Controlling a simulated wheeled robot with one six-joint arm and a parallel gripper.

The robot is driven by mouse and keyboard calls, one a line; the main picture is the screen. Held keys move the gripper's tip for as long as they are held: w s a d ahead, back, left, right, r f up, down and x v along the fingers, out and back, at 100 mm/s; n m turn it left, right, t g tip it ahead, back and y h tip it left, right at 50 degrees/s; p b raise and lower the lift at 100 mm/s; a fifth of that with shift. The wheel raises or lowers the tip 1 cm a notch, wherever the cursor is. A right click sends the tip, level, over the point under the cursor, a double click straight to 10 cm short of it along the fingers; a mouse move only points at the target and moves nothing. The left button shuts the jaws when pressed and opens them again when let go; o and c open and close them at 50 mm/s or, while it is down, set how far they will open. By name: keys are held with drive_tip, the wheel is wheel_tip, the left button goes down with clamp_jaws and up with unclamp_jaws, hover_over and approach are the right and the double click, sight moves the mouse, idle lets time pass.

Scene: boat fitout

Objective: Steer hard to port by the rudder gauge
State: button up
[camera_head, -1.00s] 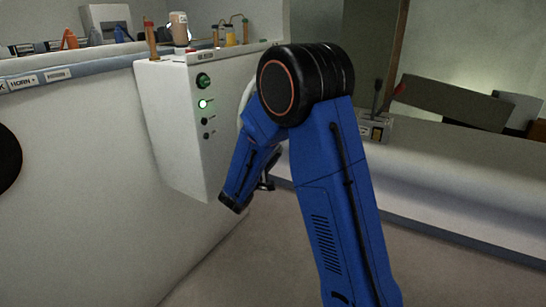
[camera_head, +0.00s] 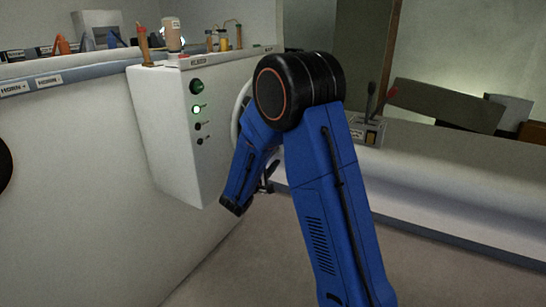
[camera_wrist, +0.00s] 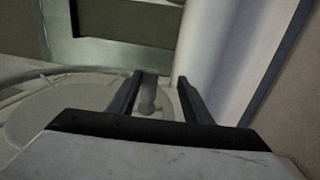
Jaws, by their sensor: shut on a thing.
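A white box (camera_head: 165,150) is on the left in the head view. Its narrow face carries a lit green lamp (camera_head: 197,109), a dark green round lamp (camera_head: 197,87) and small black knobs. A pale curved rim (camera_head: 238,108), probably the steering wheel, shows beside the box, mostly hidden by my arm. My gripper (camera_head: 266,180) is low beside the box, partly hidden. In the wrist view, my gripper (camera_wrist: 155,88) has its fingers around a small pale knob (camera_wrist: 149,96), next to a pale round part (camera_wrist: 55,118). I cannot make out a rudder gauge pointer.
Bottles (camera_head: 172,34) and small tools stand on the box and the ledge behind it. HORN labels (camera_head: 48,79) line the left counter edge. A lever unit (camera_head: 368,128) with a red-handled lever stands on the right bench. The floor (camera_head: 450,275) at lower right is clear.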

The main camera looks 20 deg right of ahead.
drive_tip(key=shift+w+r, duration=0.1)
drive_tip(key=shift+r, duration=0.1)
idle(0.5)
drive_tip(key=shift+a, duration=0.2)
drive_tip(key=v, duration=1.7)
drive_tip(key=shift+c, duration=0.7)
